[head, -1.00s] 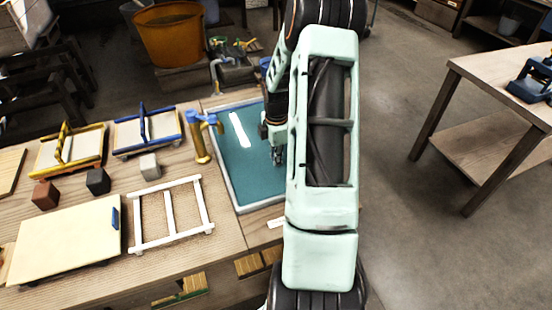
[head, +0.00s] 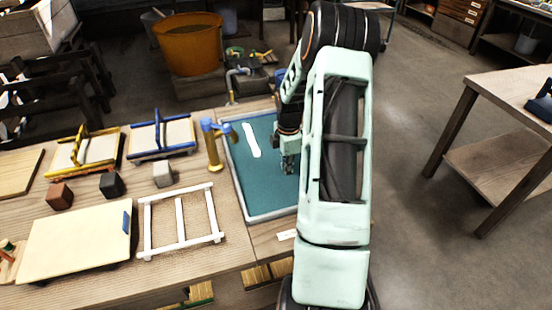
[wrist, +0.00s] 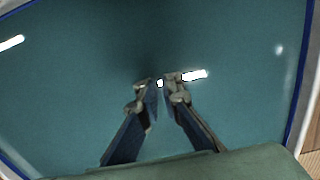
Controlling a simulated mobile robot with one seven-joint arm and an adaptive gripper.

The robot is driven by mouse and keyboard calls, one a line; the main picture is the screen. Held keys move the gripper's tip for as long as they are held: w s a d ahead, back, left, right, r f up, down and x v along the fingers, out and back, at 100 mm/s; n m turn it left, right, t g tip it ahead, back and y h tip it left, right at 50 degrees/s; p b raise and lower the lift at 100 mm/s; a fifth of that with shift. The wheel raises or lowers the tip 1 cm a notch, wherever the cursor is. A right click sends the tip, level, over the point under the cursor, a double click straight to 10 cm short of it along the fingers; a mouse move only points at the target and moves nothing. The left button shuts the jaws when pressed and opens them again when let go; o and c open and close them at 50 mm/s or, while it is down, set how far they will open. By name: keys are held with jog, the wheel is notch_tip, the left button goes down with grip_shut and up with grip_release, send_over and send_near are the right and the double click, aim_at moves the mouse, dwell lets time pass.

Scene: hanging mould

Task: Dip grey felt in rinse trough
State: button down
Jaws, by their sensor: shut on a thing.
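The rinse trough is a wide, shallow basin of blue-green water with a pale rim (head: 233,190), set in the right end of the bench. It fills most of the wrist view, where its water (wrist: 70,90) surrounds the fingers. My gripper (head: 288,166) points down over the trough's right part, partly hidden by my arm. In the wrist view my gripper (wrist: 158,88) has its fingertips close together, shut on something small. I cannot clearly make out the grey felt; what shows at the tips is small and blurred. How far the tips are from the water is unclear.
A brass post with a blue top (head: 214,150) stands at the trough's left edge. Blocks, including a grey one (head: 163,174), a white frame (head: 180,222) and yellow and blue moulds (head: 160,137) lie left. An orange tub (head: 188,45) stands behind.

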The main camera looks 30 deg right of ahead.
jog(key=shift+w+d, duration=0.15)
jog(key=shift+w, duration=0.55)
jog(key=shift+s, duration=0.1)
jog(key=shift+s+a, duration=0.2)
jog(key=shift+s, duration=0.5)
jog(key=shift+s+a, duration=0.2)
jog(key=shift+s, duration=0.5)
jog(key=shift+w, duration=0.1)
jog(key=shift+w+d, duration=0.2)
jog(key=shift+w, duration=0.5)
jog(key=shift+w+d, duration=0.2)
jog(key=shift+w, duration=0.5)
jog(key=shift+s+a, duration=0.2)
jog(key=shift+s, duration=0.55)
jog(key=shift+s+a, duration=0.2)
jog(key=shift+s, duration=0.55)
jog(key=shift+r+p, duration=0.15)
jog(key=shift+p, duration=0.2)
